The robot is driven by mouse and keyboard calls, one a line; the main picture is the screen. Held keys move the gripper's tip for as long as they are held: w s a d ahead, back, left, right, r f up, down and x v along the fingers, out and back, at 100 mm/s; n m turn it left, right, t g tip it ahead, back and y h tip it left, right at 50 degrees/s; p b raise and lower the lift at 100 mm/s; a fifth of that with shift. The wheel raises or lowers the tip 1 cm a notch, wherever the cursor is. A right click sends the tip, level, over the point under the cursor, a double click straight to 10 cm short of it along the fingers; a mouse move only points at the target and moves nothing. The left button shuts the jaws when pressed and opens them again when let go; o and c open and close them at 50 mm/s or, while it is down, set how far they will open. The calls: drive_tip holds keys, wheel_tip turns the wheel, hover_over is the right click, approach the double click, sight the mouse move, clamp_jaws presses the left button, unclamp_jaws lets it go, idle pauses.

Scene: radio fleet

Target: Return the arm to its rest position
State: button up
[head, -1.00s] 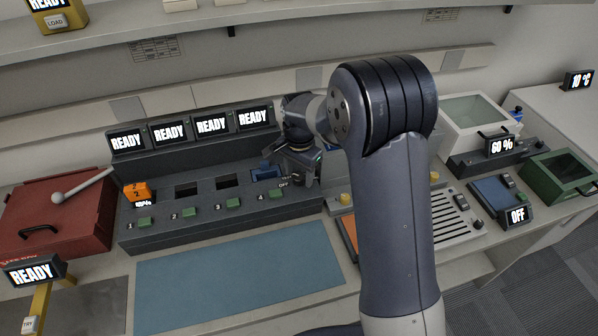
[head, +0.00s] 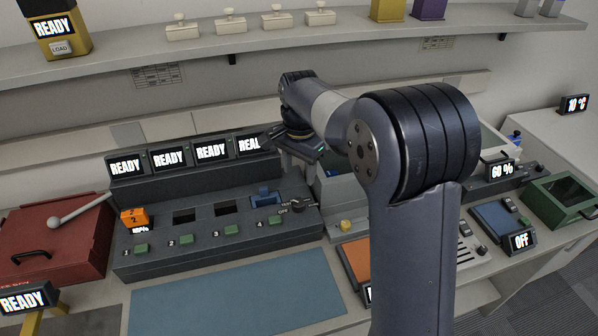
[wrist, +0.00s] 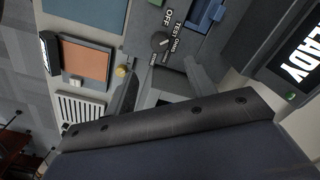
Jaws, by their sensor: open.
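My gripper (head: 300,150) hangs above the right end of the dark charger bank (head: 215,246), in front of the fourth display, which it partly covers. In the wrist view the two fingers (wrist: 150,95) are spread and nothing shows between them. The test knob (head: 297,205) on the bank, marked TEST and OFF, is free of the gripper; it also shows in the wrist view (wrist: 160,40). A blue item (head: 264,195) sits in slot 4. An orange radio marked 2 (head: 135,217) stands in slot 1. Slots 2 and 3 look empty.
A blue mat (head: 235,292) lies in front of the bank. A red case (head: 50,240) with a grey-knobbed lever is at left. Above is a shelf (head: 270,42) with several white blocks. At right stand a 60 % display (head: 500,170) and a green box (head: 560,200).

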sight(299, 202)
drive_tip(key=shift+f, duration=0.1)
wheel_tip(299, 202, down, 11)
drive_tip(key=shift+r+p, duration=0.15)
drive_tip(key=shift+p, duration=0.4)
drive_tip(key=shift+n, duration=0.3)
